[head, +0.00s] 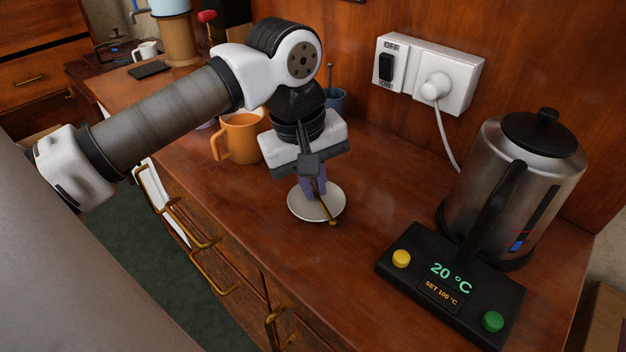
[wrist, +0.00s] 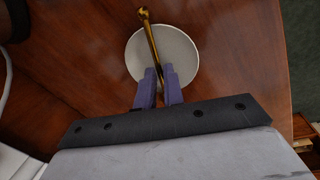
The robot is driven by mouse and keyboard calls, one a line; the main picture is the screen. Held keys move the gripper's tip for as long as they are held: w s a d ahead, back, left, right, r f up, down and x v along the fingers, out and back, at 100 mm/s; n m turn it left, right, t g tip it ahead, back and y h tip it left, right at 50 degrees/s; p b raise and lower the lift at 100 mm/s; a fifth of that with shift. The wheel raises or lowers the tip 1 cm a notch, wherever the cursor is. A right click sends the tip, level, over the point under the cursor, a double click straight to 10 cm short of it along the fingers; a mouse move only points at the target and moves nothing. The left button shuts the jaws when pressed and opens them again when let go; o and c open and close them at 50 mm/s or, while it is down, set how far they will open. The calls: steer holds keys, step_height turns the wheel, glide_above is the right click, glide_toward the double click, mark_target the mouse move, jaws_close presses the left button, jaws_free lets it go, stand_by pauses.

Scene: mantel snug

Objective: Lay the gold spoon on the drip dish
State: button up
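The gold spoon (wrist: 152,45) runs between the two purple fingers of my gripper (wrist: 159,78), which are close together on either side of its shaft. Its knobbed end reaches past the rim of the drip dish, a round pale dish (wrist: 183,55), and shows at the near rim in the head view (head: 333,221). My gripper (head: 316,192) points down over the dish (head: 300,210), with its fingertips low over it. The part of the spoon between and behind the fingers is hidden. I cannot tell whether the spoon touches the dish.
An orange mug (head: 240,140) stands left of my gripper, with a blue-grey cup (head: 338,100) behind it. A steel kettle (head: 515,190) and its black control base (head: 450,285) stand at the right. A white socket (head: 430,75) is on the wall. The wooden top between dish and base is clear.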

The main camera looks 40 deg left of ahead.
steer(key=o, duration=0.3)
steer(key=shift+r, duration=0.1)
steer(key=shift+r+p, duration=0.35)
steer(key=shift+r, duration=0.35)
steer(key=r, duration=0.3)
steer(key=s+r, duration=0.1)
steer(key=r, duration=0.3)
steer(key=a+r, duration=0.1)
steer(key=r, duration=0.3)
steer(key=shift+s+p, duration=0.3)
steer(key=shift+s, duration=0.05)
